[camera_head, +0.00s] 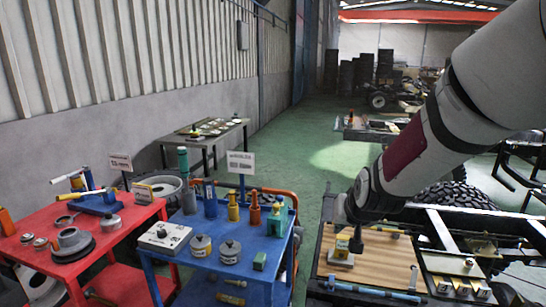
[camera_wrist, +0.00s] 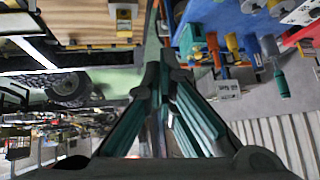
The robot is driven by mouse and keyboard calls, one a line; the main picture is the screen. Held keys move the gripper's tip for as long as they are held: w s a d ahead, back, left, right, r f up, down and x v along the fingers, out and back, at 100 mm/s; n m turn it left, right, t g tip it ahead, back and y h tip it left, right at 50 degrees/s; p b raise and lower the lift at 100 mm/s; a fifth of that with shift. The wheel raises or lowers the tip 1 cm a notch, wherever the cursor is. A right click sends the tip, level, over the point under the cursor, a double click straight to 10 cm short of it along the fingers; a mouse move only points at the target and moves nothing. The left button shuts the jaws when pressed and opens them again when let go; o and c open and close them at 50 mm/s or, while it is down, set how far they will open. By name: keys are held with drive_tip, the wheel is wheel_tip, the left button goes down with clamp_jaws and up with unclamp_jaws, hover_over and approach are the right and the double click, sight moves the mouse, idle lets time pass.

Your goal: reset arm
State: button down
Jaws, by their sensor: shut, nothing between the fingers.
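My arm comes in from the upper right in the head view. My gripper (camera_head: 356,243) hangs at its lower end, above the wooden board (camera_head: 375,262) on the chassis frame. It is shut and empty. In the wrist view its green-sided fingers (camera_wrist: 165,75) meet above the green floor, between the board (camera_wrist: 80,20) and the blue table.
A blue table (camera_head: 205,291) with bottles and cans stands left of the chassis. A red table (camera_head: 130,262) with metal parts is at far left. A worktable (camera_head: 205,137) stands by the wall. A tyre (camera_head: 455,195) lies behind the chassis. Green floor (camera_head: 290,165) is free beyond.

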drive_tip(key=s+r+g, duration=0.1)
drive_tip(key=s+r, duration=0.2)
drive_tip(key=s, duration=0.7)
drive_tip(key=s+d+r+n+g, duration=0.1)
drive_tip(key=s+r, duration=0.3)
drive_tip(key=s, duration=0.6)
drive_tip(key=s+d+r, duration=0.1)
drive_tip(key=s+r, duration=0.3)
drive_tip(key=s, duration=0.6)
drive_tip(key=shift+s+d+r+n+g, duration=0.15)
drive_tip(key=shift+s+d+n+g, duration=0.15)
drive_tip(key=shift+s+g, duration=0.1)
